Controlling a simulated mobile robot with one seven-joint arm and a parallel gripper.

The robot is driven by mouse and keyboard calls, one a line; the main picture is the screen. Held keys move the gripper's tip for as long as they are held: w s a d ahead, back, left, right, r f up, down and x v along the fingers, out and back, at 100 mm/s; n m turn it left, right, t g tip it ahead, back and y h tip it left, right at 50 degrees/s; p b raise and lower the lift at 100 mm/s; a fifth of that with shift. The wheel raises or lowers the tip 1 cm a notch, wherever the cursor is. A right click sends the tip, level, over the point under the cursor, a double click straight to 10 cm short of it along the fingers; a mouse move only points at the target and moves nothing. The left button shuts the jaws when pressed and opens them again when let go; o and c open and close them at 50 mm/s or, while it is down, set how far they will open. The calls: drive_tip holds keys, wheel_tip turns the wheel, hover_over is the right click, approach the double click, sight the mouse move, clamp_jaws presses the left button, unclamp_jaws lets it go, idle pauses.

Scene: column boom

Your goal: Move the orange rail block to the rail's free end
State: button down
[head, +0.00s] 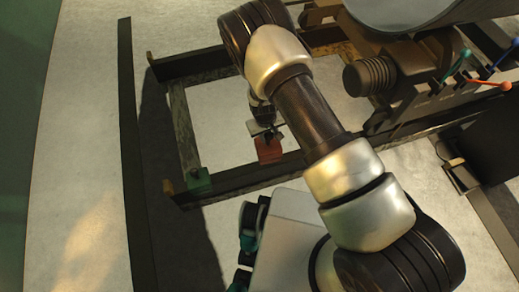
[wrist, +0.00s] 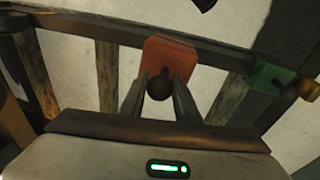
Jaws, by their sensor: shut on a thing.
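The orange rail block (head: 268,150) sits on the dark rail (head: 238,178), with bare rail on both sides of it. In the wrist view the orange block (wrist: 168,57) straddles the rail (wrist: 110,27), with a dark round knob (wrist: 159,87) on its near side. My gripper (wrist: 159,90) is shut on that knob, one finger on each side. In the head view my gripper (head: 266,132) reaches the block from above, partly hidden by my arm.
In the wrist view the green block (wrist: 272,75) is right of the orange one, with a gap of clear rail between. Wooden crosspieces (head: 184,128) join the rail to a parallel far rail (head: 195,66). Machinery with coloured levers (head: 490,84) stands at the right.

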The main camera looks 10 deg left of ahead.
sight(259, 144)
drive_tip(key=shift+n, duration=0.5)
drive_tip(key=a+f, duration=0.1)
drive_tip(key=a+f+b, duration=0.1)
drive_tip(key=f, duration=0.1)
drive_tip(key=s+a+f+b, duration=0.1)
drive_tip(key=f, duration=0.1)
drive_tip(key=shift+a+f, duration=0.2)
drive_tip(key=shift+a, duration=0.05)
drive_tip(key=shift+f+b, duration=1.15)
drive_tip(key=shift+f, duration=0.95)
drive_tip(key=shift+b, duration=0.35)
drive_tip(key=shift+f+b, duration=0.7)
drive_tip(key=shift+f, duration=0.25)
drive_tip(key=shift+f, duration=0.95)
drive_tip(key=c, duration=1.3)
unclamp_jaws()
drive_tip(key=shift+d, duration=0.1)
drive_tip(key=shift+o, duration=0.2)
